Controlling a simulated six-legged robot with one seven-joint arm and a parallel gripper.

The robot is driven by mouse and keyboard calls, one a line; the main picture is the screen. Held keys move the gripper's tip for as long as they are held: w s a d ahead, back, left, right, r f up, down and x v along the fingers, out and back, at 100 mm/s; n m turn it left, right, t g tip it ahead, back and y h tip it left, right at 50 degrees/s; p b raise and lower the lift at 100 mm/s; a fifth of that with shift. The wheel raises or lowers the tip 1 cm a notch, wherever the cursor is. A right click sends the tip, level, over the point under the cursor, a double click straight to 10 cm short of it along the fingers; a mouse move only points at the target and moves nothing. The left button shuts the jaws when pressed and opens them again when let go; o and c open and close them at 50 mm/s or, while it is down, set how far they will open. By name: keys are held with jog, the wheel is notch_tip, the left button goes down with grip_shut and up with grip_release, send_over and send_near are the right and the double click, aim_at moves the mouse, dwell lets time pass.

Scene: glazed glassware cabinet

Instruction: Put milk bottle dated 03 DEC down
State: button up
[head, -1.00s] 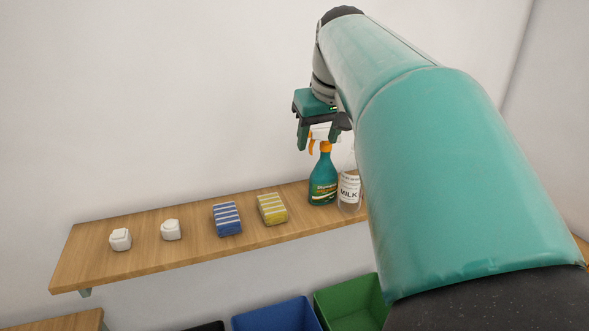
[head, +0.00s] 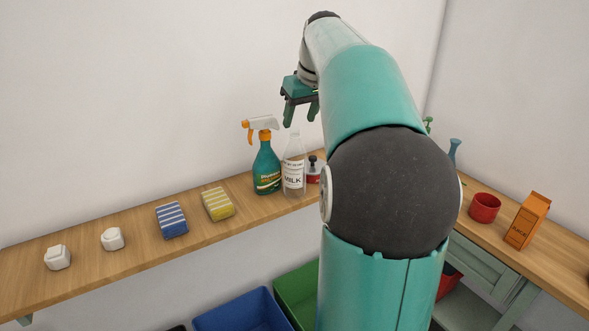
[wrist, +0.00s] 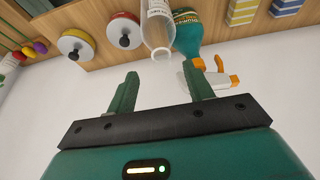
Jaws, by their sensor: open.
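The milk bottle (head: 294,172) is clear with a white MILK label and stands upright on the wooden shelf, just right of the green spray bottle. It also shows in the wrist view (wrist: 159,30), with its open neck toward the camera. The date on its label is too small to read. My gripper (head: 301,120) is open and empty, above the bottle and apart from it. In the wrist view both fingers (wrist: 162,92) are spread with nothing between them.
The spray bottle (head: 266,167) stands close beside the milk bottle. Yellow (head: 217,203) and blue (head: 172,220) sponges and two white items (head: 112,239) lie left. Lidded pots (wrist: 123,31) stand to the other side. A red cup (head: 484,207) and orange carton (head: 527,220) stand right.

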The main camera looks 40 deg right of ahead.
aim_at(295, 129)
jog(key=shift+x, duration=2.7)
jog(key=shift+w+a, duration=0.1)
jog(key=shift+w, duration=0.05)
grip_shut()
